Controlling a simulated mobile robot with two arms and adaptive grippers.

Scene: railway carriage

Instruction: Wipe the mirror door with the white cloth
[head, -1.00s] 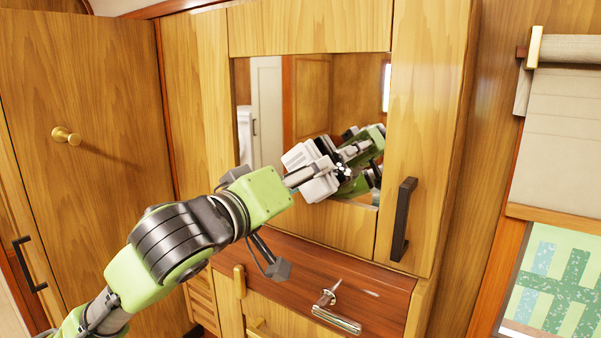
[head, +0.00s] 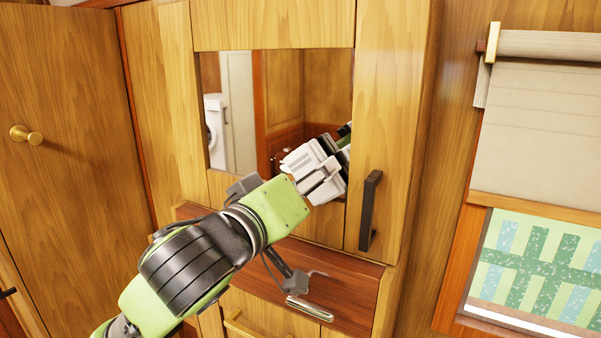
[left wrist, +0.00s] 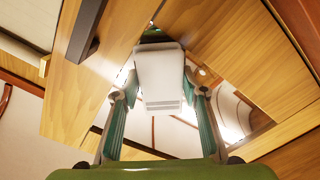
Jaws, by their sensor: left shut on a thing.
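The mirror door (head: 240,110) is a mirror panel in the wooden cabinet, showing a reflected room and white appliance. My left gripper (head: 316,186) is at the mirror's lower right corner, shut on the white cloth (head: 327,189). The cloth looks like a folded white pad, and its reflection shows beside it. In the left wrist view the cloth (left wrist: 160,75) sits between the two fingers of the left gripper (left wrist: 160,110). I cannot tell whether it touches the glass. My right gripper is not in view.
A dark vertical handle (head: 370,210) stands close right of the mirror. Below is a reddish-brown ledge (head: 345,295) with a silver bar (head: 309,309) at its front. A wooden door with a brass knob (head: 25,134) is on the left, a window with a rolled blind (head: 545,110) on the right.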

